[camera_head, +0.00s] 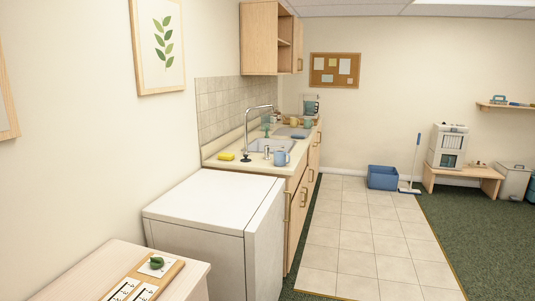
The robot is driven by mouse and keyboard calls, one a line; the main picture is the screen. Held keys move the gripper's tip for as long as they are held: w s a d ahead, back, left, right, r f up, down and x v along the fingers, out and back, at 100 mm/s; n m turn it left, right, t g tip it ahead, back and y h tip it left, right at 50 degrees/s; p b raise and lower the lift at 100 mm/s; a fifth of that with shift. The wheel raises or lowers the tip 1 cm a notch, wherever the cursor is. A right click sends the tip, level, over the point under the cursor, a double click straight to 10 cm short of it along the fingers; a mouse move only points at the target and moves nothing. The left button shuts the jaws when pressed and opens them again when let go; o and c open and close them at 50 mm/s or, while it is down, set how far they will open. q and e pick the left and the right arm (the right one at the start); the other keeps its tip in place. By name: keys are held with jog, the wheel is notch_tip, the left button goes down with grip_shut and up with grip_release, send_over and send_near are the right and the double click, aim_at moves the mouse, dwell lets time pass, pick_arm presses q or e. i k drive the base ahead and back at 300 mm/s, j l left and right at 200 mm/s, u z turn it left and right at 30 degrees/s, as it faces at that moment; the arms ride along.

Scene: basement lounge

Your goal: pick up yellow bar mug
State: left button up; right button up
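A small yellow shape that looks like a mug (293,122) stands far back on the kitchen counter (224,164), beyond the sink. It is too small to make out its handle or details. A greenish mug-like item (308,124) is just to its right, and a blender (310,105) stands behind them. A blue mug (280,158) stands nearer, at the counter's front edge by the sink (266,146). Neither of my grippers is in view.
A white appliance (205,200) stands before the counter. A wooden table (75,275) with a board on it is at lower left. A yellow sponge (226,156) lies near the faucet (247,130). A blue bin (382,177) stands at the back. The tiled floor (358,240) is clear.

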aim_at(293, 120)
jog(key=i+l+u, duration=0.3)
jog(key=i+l, duration=0.7)
jog(key=i, duration=0.35)
jog(key=i+l+u, duration=0.3)
jog(key=i+l, duration=0.95)
jog(key=i+l+u, duration=0.15)
jog(key=u, duration=0.25)
jog(key=i+l+u, duration=0.1)
jog(key=u, duration=0.35)
jog(key=i+l+u, duration=0.1)
jog(key=l, duration=0.35)
jog(key=i+l+u, duration=0.15)
jog(key=l, duration=0.35)
jog(key=i+l+u, duration=0.1)
jog(key=l, duration=0.35)
jog(key=i+l+u, duration=0.1)
jog(key=l, duration=0.4)
jog(key=i+l+u, duration=0.15)
jog(key=l, duration=0.4)
jog(key=i, duration=0.05)
